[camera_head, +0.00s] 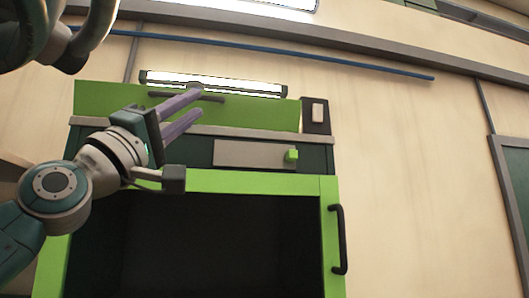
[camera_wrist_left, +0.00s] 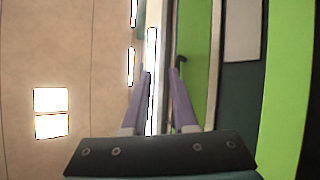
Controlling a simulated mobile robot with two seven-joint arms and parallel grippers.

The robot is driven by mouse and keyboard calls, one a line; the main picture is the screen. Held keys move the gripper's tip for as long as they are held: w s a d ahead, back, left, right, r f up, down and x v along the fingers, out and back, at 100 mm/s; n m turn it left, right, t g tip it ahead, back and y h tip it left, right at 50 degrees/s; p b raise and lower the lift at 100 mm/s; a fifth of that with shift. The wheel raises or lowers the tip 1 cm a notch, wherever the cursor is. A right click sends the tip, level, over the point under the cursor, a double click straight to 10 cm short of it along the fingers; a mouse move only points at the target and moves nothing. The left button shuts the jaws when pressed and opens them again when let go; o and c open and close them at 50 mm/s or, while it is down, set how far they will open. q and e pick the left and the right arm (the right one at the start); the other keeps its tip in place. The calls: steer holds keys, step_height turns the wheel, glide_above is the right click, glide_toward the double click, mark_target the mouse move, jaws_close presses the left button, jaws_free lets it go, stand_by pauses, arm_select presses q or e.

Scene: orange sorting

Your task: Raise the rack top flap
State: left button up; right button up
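The rack's top flap (camera_head: 110,104) is a bright green panel along the top of the rack, with a dark bar handle (camera_head: 215,99) near its upper edge. My left gripper (camera_head: 199,99) is open, its two purple fingers reaching to the flap's handle area. In the left wrist view, the fingertips (camera_wrist_left: 157,68) are apart, and the dark handle (camera_wrist_left: 181,60) shows beside the right fingertip, against the green flap (camera_wrist_left: 194,35). Whether the fingers touch the handle or lie around it, I cannot tell. My right gripper is not in view.
Below the flap, the rack has a grey plate (camera_head: 245,154) with a small green block and a green-framed front (camera_head: 260,184) with a black side handle (camera_head: 341,240). A lit lamp strip (camera_head: 240,86) shows just above the flap. A blue pipe (camera_head: 300,60) crosses the wall.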

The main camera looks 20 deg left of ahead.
mark_target(190, 106)
arm_select(q)
steer(key=s+a+r+g+b, duration=0.1)
steer(key=a+r+g, duration=0.15)
steer(key=a, duration=0.25)
steer(key=s+a+r+g, duration=0.1)
steer(key=a+g, duration=0.2)
steer(key=a, duration=0.2)
steer(key=shift+h, duration=0.4)
steer(key=p+x, duration=0.8)
steer(key=x, duration=0.1)
steer(key=shift+s+d+r, duration=0.15)
steer(key=shift+d+r, duration=0.05)
steer(key=shift+w+d+f+p, duration=0.1)
steer(key=shift+w+p, duration=0.25)
steer(key=shift+c, duration=0.3)
jaws_close()
